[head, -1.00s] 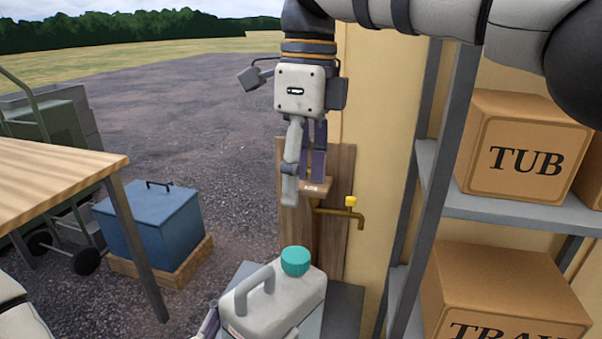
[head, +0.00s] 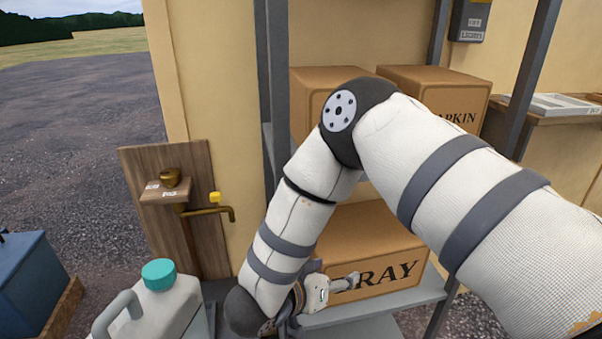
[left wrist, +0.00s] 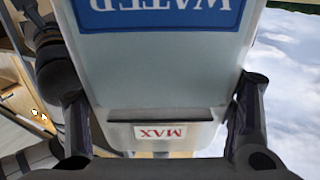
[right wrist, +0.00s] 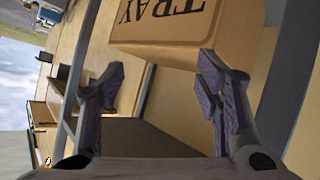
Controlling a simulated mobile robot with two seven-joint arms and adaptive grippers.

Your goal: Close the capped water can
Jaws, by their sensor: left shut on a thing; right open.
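The water can (head: 168,306) is pale grey with a handle, at the bottom left of the head view. A teal cap (head: 159,274) sits on top of it; I cannot tell how tightly. In the left wrist view the can (left wrist: 165,75) shows upside down, with a blue WATER label and a red MAX mark. My left gripper (left wrist: 165,118) is shut on it, one finger on each side. My right gripper (head: 338,286) is in front of the TRAY box, right of the can. In the right wrist view my right gripper (right wrist: 163,88) is open and empty.
A brass tap (head: 207,211) with a yellow handle sticks out from a wooden board (head: 202,245) behind the can. A brass piece (head: 170,177) stands on the board's small ledge (head: 160,195). The TRAY box (head: 372,235) is on the shelf (head: 400,306). A blue chest (head: 30,285) is far left.

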